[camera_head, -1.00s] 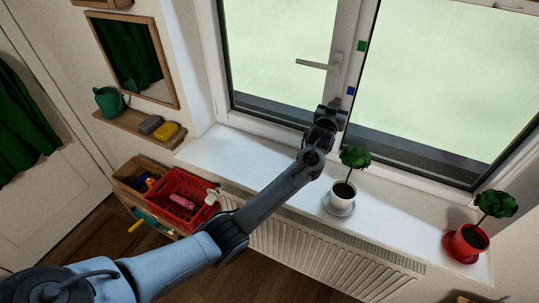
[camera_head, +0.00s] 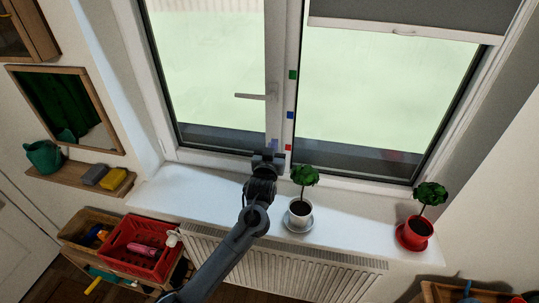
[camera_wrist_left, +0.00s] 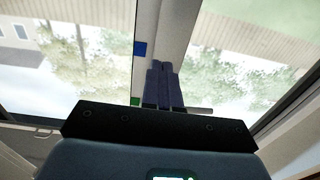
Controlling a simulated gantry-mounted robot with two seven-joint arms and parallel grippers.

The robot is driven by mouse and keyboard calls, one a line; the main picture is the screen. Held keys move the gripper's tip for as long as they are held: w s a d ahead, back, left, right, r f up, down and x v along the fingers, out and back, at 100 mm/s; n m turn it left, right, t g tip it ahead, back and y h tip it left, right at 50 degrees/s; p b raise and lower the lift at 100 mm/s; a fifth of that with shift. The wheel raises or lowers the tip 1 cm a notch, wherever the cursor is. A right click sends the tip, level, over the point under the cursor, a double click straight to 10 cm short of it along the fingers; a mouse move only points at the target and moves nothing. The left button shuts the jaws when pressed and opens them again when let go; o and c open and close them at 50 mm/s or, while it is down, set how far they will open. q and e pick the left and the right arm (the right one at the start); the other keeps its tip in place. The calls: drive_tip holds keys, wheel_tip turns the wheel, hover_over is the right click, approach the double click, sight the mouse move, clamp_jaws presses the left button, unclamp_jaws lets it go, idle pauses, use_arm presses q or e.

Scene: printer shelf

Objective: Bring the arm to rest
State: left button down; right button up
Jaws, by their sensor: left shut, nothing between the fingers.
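My left gripper (camera_head: 270,150) is in front of the lower part of the window's middle post in the head view, below the window handle (camera_head: 250,97). Its arm comes up from the bottom edge over the radiator and sill. In the left wrist view its two dark fingers (camera_wrist_left: 161,68) lie side by side, shut with nothing between them. The window post (camera_wrist_left: 160,35) is behind them. My right gripper is not in view.
A red potted plant (camera_head: 417,230) stands further right. A red crate (camera_head: 130,265) is at lower left. The sill between the pots is clear.

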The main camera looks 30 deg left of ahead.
use_arm(q)
drive_tip(key=s+d+f+m+g+h, duration=0.2)
drive_tip(key=s+d+f+g, duration=0.1)
drive_tip(key=s+f, duration=1.35)
drive_tip(key=s+d+f+m+g+h, duration=0.1)
drive_tip(key=s+d+f+g+h, duration=0.2)
drive_tip(key=s, duration=0.7)
drive_tip(key=s+d+f+m+g+h, duration=0.25)
drive_tip(key=s+d+f, duration=0.3)
drive_tip(key=s, duration=0.55)
drive_tip(key=s+d+r+g, duration=0.2)
drive_tip(key=s+r+g, duration=0.2)
drive_tip(key=s, duration=0.3)
wheel_tip(320, 180, up, 19)
drive_tip(key=p, duration=1.9)
drive_tip(key=shift+s+r+m+p, duration=0.2)
drive_tip(key=shift+s+m+p, duration=0.1)
drive_tip(key=shift+m, duration=0.15)
drive_tip(key=shift+g+y, duration=0.25)
